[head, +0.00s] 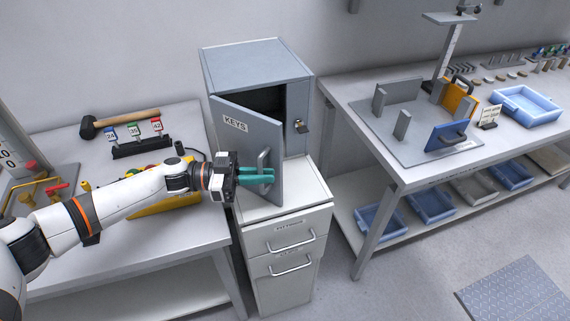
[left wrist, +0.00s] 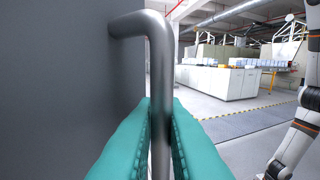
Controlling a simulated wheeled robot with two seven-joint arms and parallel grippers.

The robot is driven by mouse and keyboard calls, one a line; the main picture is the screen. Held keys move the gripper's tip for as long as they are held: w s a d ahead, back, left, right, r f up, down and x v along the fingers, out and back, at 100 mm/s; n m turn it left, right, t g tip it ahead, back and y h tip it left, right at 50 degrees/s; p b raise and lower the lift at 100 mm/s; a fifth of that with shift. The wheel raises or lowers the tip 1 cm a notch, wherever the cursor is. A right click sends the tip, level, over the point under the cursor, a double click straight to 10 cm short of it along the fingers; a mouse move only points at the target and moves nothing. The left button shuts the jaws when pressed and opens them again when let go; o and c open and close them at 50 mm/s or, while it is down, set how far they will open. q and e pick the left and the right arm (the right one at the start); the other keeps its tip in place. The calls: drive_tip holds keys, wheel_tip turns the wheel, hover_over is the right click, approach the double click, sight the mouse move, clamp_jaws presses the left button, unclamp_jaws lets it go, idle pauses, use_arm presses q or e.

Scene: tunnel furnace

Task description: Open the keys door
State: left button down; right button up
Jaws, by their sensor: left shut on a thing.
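The keys door (head: 248,140) is a grey panel labelled KEYS on a small grey cabinet (head: 257,62). It stands partly open, swung out to the front, with a dark gap behind it. Its bar handle (head: 263,160) is on the door's right side. My left gripper (head: 268,175) has teal fingers at the handle. In the left wrist view the handle (left wrist: 160,70) runs upright between the two teal fingers (left wrist: 160,140), which are shut on it. The door's face (left wrist: 60,70) fills the left of that view. My right gripper is not in view.
Below the cabinet is a white drawer unit (head: 290,225) with two handles. A left bench holds a mallet (head: 120,122) and numbered tags (head: 135,130). A right bench (head: 400,165) carries fixtures and a blue tray (head: 527,105). Open floor lies in front.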

use_arm(q)
drive_tip(key=s+a+m+g+y+b, duration=0.1)
drive_tip(key=s+a+m+g+b, duration=0.2)
drive_tip(key=a+g, duration=0.4)
drive_tip(key=shift+s+a+m+g, duration=0.4)
drive_tip(key=shift+s+a+m, duration=0.5)
drive_tip(key=shift+a, duration=0.6)
drive_tip(key=c, duration=1.8)
unclamp_jaws()
drive_tip(key=shift+c, duration=0.2)
drive_tip(key=shift+w, duration=0.1)
drive_tip(key=b+v, duration=0.5)
drive_tip(key=v, duration=0.7)
drive_tip(key=shift+r, duration=0.1)
